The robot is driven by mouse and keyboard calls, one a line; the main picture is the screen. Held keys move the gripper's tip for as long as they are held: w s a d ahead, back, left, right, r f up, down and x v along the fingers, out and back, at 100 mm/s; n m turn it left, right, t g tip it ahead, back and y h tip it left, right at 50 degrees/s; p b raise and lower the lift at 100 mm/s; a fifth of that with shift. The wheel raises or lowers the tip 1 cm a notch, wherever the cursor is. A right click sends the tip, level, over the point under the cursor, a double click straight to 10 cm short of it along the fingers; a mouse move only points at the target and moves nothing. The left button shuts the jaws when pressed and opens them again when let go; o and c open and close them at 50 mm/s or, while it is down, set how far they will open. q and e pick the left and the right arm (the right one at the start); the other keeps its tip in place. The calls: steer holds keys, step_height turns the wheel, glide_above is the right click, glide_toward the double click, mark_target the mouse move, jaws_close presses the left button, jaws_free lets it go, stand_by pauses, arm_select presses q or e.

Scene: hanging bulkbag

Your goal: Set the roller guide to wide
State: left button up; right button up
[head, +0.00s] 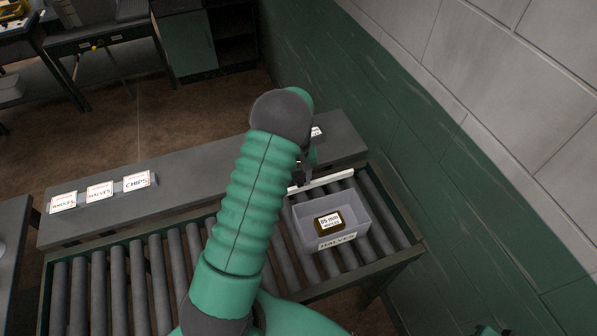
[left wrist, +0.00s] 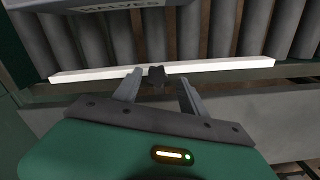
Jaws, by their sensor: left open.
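The roller guide is a white bar (head: 328,181) lying along the far side of the roller conveyor, behind a grey bin. In the left wrist view the guide (left wrist: 225,67) runs across the picture at the edge of the rollers. A dark knob (left wrist: 156,76) sits at about its middle, on the gripper's side. My left gripper (left wrist: 157,82) is open, with one finger on each side of the knob; I cannot tell if either touches it. In the head view the left gripper (head: 304,172) is small and partly hidden behind my arm.
The grey bin (head: 362,222), labelled HALVES, stands on the rollers (head: 110,290) and holds a brown labelled item (head: 328,221). A grey ledge (head: 200,190) behind the conveyor carries several label cards, including CHIPS (head: 137,181). A green and grey wall (head: 430,150) closes the right side.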

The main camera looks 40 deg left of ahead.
mark_target(298, 180)
arm_select(q)
step_height(298, 180, up, 17)
steer(key=shift+b, duration=0.35)
steer(key=shift+d+f, duration=0.1)
steer(key=shift+d, duration=0.05)
